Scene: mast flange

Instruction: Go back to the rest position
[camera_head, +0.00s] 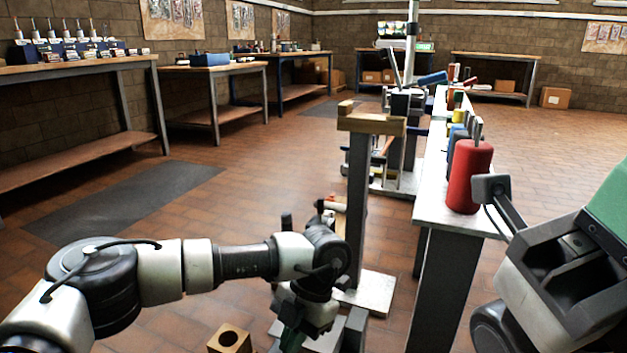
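My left arm reaches in from the left, and its wrist bends down near the base of a grey post (357,210). My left gripper (296,335) is low at the bottom of the view; its fingertips are hidden, so I cannot see whether it holds anything. My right gripper (492,190) is at the right, close to the camera. One grey finger pad shows beside a red cylinder (469,178); I cannot tell whether they touch.
The post carries a wooden block (371,123) and stands on a pale base plate (372,292). A narrow white bench (433,195) holds the red cylinder and several other items. A wooden block with a hole (229,340) is low in front. Open tiled floor lies left.

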